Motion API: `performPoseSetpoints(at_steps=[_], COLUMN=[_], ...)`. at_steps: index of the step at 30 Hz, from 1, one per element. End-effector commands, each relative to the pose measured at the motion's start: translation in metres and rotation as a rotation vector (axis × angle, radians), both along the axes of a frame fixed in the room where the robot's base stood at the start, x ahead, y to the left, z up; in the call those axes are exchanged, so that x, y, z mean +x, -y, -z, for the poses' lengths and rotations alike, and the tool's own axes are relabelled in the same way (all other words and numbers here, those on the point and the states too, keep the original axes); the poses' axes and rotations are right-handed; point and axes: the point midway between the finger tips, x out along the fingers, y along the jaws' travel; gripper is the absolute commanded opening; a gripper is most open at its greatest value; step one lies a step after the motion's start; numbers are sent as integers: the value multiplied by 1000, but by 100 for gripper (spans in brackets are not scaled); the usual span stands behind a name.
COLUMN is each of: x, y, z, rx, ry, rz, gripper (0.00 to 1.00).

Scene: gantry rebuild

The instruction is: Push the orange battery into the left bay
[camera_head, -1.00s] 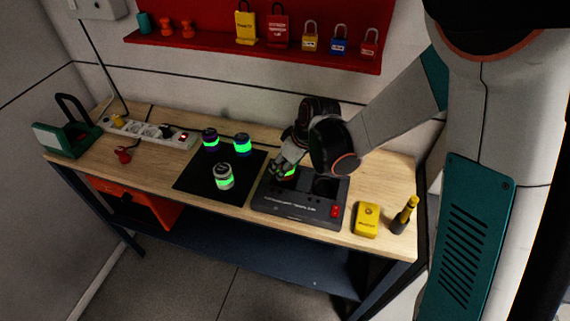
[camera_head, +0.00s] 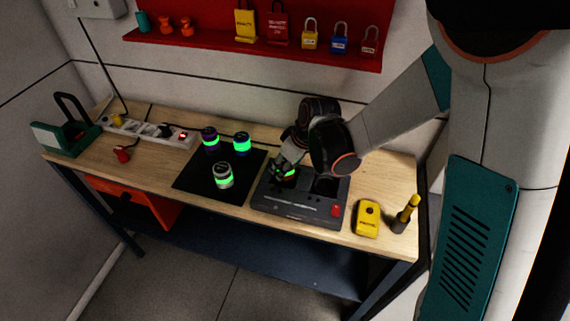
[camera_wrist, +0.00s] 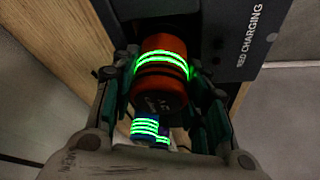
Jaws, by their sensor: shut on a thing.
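The orange battery (camera_wrist: 162,85) has a glowing green band and shows in the wrist view between my gripper's fingers. My gripper (camera_wrist: 168,95) is shut on it. In the head view my gripper (camera_head: 283,170) is at the left part of the dark charging station (camera_head: 300,207), where the left bay is. The battery (camera_head: 291,172) is mostly hidden there by the fingers. In the wrist view the battery's far end meets the charger's dark body (camera_wrist: 235,35). How deep it sits in the bay cannot be told. The right bay (camera_head: 327,186) looks dark and empty.
Several other batteries with green bands, one of them white (camera_head: 223,176), stand on a black mat (camera_head: 195,180) left of the charger. A yellow box (camera_head: 367,218) and a yellow-topped tool (camera_head: 406,213) stand to the right. A power strip (camera_head: 150,130) lies at the back left.

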Motion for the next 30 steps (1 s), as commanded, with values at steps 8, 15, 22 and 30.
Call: performPoseSetpoints(at_steps=[8,15,22,30], x=[0,0,0,-5], y=[0,0,0,5], z=[6,6,5,-13], rx=[0,0,0,0], ry=[0,0,0,0], rz=[0,0,0,0], gripper=[6,50,50,50])
